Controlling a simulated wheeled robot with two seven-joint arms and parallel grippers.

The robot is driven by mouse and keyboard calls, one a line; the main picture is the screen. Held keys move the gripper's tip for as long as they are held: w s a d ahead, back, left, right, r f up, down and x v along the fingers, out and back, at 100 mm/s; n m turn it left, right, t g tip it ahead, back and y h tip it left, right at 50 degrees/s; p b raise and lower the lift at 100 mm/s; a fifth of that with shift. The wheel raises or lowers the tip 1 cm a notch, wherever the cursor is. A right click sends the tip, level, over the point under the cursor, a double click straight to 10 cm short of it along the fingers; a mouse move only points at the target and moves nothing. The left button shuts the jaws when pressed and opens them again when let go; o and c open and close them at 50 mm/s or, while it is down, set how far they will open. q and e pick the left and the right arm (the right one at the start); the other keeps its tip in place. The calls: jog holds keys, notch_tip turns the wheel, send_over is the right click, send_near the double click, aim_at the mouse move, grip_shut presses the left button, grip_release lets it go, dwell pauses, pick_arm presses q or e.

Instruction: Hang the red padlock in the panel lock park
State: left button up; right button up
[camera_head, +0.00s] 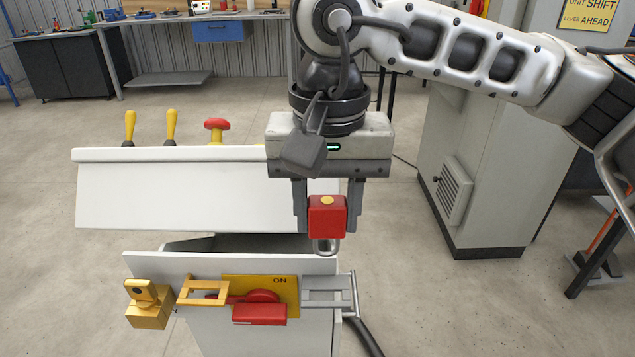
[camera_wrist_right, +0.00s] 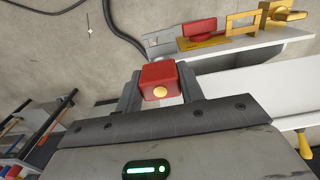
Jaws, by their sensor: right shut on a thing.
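My right gripper (camera_head: 327,215) is shut on the red padlock (camera_head: 322,222), a red block with a yellow round spot. Its grey shackle (camera_head: 327,246) points down, above the panel's front edge. The padlock also shows between the fingers in the right wrist view (camera_wrist_right: 160,82). Below it, the white panel (camera_head: 232,263) carries a yellow ON plate (camera_head: 283,292) with a red handle (camera_head: 259,313), a yellow slotted bracket (camera_head: 203,284) on the left and a grey slotted bracket (camera_head: 322,283) on the right. No label marks the lock park. My left gripper is not in view.
A brass-coloured block with a latch (camera_head: 148,314) sits at the panel's left end. Behind the sloped white cover (camera_head: 170,190) stand yellow-handled levers (camera_head: 171,125) and a red knob (camera_head: 216,124). A grey cabinet (camera_head: 480,160) stands at the right. A dark cable (camera_head: 366,336) hangs at the panel's right.

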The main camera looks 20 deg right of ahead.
aim_at(327, 237)
jog(key=shift+s, duration=0.25)
jog(key=shift+s+f+b, duration=0.1)
jog(key=shift+f+b, duration=0.1)
jog(key=shift+b, duration=0.2)
jog(key=shift+f+b, duration=0.8)
jog(key=shift+f, duration=0.05)
notch_tip(327, 237, down, 2)
jog(key=shift+f+b, duration=0.25)
jog(key=shift+b, duration=0.9)
jog(key=shift+f+b, duration=0.5)
jog(key=shift+f, duration=0.05)
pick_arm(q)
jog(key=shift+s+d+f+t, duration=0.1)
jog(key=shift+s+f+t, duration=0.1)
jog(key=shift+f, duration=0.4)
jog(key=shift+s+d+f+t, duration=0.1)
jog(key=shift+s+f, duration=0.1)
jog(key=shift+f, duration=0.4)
pick_arm(e)
jog(key=shift+f, duration=0.1)
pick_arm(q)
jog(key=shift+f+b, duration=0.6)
